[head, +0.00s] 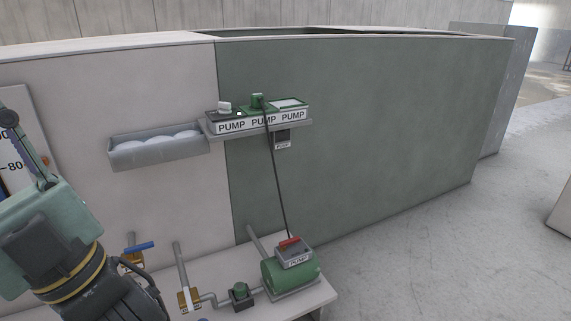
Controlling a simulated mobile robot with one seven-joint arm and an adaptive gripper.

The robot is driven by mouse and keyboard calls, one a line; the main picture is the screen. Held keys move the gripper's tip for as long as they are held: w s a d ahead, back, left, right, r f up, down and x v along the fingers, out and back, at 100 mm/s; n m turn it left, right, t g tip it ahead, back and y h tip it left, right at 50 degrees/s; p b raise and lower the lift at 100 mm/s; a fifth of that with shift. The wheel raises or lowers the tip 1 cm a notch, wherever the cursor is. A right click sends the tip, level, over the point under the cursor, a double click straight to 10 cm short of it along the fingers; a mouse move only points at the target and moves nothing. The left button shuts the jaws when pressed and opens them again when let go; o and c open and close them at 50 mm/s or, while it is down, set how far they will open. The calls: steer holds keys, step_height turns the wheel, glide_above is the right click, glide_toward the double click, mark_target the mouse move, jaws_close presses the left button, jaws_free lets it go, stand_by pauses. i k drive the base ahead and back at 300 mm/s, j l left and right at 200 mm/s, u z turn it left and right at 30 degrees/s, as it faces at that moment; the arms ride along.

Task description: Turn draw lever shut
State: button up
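No lever in view carries a readable "draw" label, so I cannot tell which is the draw lever. A blue lever (140,247) sits on a brass valve (133,259) at the lower left, beside my arm. It points to the right, roughly level, and my arm hides part of the area around it. A second brass valve (189,300) with a pale handle stands to its right, on an upright pipe. My arm fills the lower left corner. The fingers of my gripper do not show.
A green pump (291,275) with a red switch (289,243) sits on a white bench (316,296). A cable runs up to a shelf of boxes labelled PUMP (263,122). A grey trough (160,152) holds white round things. The floor (440,250) at right is clear.

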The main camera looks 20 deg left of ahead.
mark_target(187, 293)
steer(key=u, duration=1.15)
